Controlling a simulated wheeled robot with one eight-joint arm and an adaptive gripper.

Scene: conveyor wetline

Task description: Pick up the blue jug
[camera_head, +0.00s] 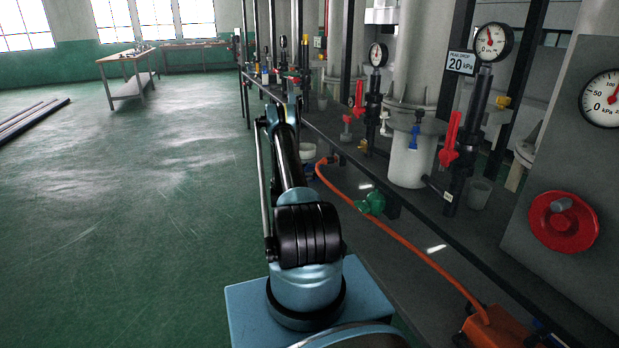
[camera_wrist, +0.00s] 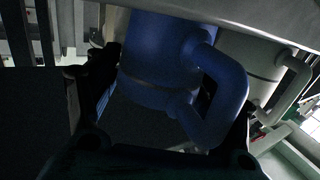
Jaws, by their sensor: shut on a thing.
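The blue jug (camera_wrist: 165,55) fills the middle of the wrist view, with its looped handle (camera_wrist: 235,90) toward the right. My gripper (camera_wrist: 172,105) has one dark finger at the jug's left side and the other low at the right by the handle. It is shut on the jug; the exact contact points are dark and hard to see. In the head view my arm reaches away along the bench, and it hides the gripper and the jug.
A pale jug (camera_wrist: 250,65) stands right beside the blue one. A grey edge (camera_wrist: 250,12) crosses above them. The pipe bench (camera_head: 470,230) runs along the right, with an orange hose (camera_head: 400,240) below. Green floor (camera_head: 150,210) at left is open.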

